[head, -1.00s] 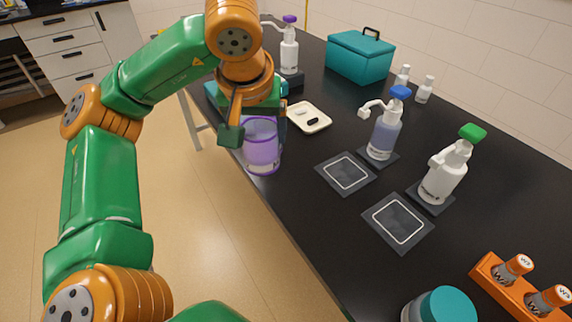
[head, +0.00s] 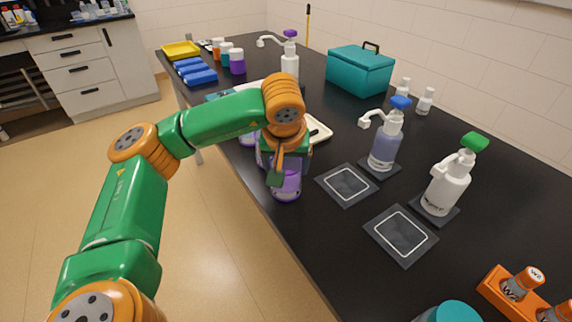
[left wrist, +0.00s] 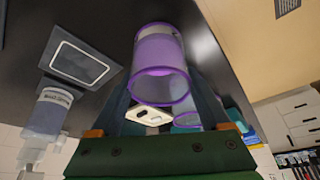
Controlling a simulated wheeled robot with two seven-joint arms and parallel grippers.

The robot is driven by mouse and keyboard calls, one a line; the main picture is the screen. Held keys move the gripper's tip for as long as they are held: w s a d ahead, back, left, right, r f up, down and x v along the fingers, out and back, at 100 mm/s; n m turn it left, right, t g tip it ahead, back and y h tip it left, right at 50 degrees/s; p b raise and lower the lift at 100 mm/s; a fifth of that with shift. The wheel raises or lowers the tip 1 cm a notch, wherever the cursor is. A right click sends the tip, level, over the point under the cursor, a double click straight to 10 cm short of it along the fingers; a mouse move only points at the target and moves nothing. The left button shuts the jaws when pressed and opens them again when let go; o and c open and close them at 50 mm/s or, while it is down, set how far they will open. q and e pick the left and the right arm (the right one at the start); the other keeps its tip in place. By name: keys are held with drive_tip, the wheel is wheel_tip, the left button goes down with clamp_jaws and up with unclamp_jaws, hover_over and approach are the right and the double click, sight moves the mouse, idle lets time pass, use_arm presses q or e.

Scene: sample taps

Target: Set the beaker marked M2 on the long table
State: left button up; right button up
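A clear beaker with purple rims (head: 286,188) is at the near edge of the long black table (head: 330,235), left of the dark pads. My left gripper (head: 277,168) is around it from the far side. In the left wrist view the beaker (left wrist: 162,68) is between the two fingers, which appear closed on its sides. I cannot read a marking on it, nor tell whether its base touches the table. A second purple-rimmed vessel (head: 248,138) stands behind, partly hidden by my arm. My right gripper is not in view.
Dark pads with white outlines (head: 347,184) (head: 401,234) lie to the right, before a blue-topped (head: 384,150) and a green-topped pump bottle (head: 443,190). A white tray (head: 319,130) is behind the gripper. An orange rack (head: 505,296) stands front right. Table between beaker and pads is clear.

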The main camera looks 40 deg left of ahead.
use_arm(q)
drive_tip(key=shift+o, duration=1.4)
drive_tip(key=shift+r, duration=0.2)
drive_tip(key=shift+d+r, duration=0.1)
drive_tip(key=shift+r, duration=0.25)
drive_tip(key=p+v, duration=0.2)
drive_tip(key=v, duration=0.9)
drive_tip(key=shift+p, duration=0.35)
drive_tip(key=shift+s+r, duration=0.1)
